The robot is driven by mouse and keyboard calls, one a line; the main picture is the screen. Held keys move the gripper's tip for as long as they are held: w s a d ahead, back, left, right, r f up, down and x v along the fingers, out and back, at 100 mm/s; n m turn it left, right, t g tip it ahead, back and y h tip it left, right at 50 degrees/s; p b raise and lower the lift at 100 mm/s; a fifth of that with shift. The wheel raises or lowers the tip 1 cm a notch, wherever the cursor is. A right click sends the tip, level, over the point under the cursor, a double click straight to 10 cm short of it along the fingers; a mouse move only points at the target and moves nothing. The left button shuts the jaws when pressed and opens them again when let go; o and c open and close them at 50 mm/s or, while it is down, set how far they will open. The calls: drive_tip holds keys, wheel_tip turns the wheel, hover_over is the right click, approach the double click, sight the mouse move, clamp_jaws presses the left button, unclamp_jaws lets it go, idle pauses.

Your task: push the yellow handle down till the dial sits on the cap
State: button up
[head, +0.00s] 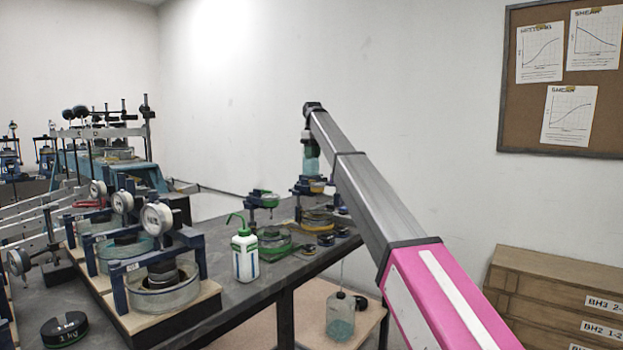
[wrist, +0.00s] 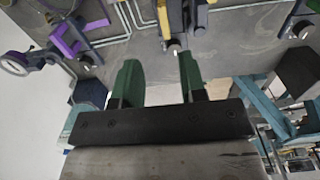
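In the wrist view my gripper (wrist: 158,80) shows two green fingers held well apart, with nothing between them. A yellow bar (wrist: 163,17) shows beyond the fingertips, above the gap in the picture, with a small round-ended dark part below it. I cannot tell for sure that it is the yellow handle. A gap seems to lie between it and the fingers. In the head view several white dials stand on blue frames, the nearest one (head: 157,217) over a round cell. I cannot tell which dial and cap go with the handle. My arm hides part of the bench's right end.
The dark bench (head: 250,290) carries a white bottle (head: 245,256) with a green spout and a black weight (head: 64,329). Metal beams cross its left side. A purple bracket (wrist: 70,42) shows in the wrist view. A wooden drawer unit (head: 560,290) stands at right.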

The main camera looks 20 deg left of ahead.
sight(300, 187)
drive_tip(key=f, duration=0.6)
drive_tip(key=a+f, duration=0.1)
drive_tip(key=f, duration=0.3)
drive_tip(key=shift+s, duration=0.1)
clamp_jaws()
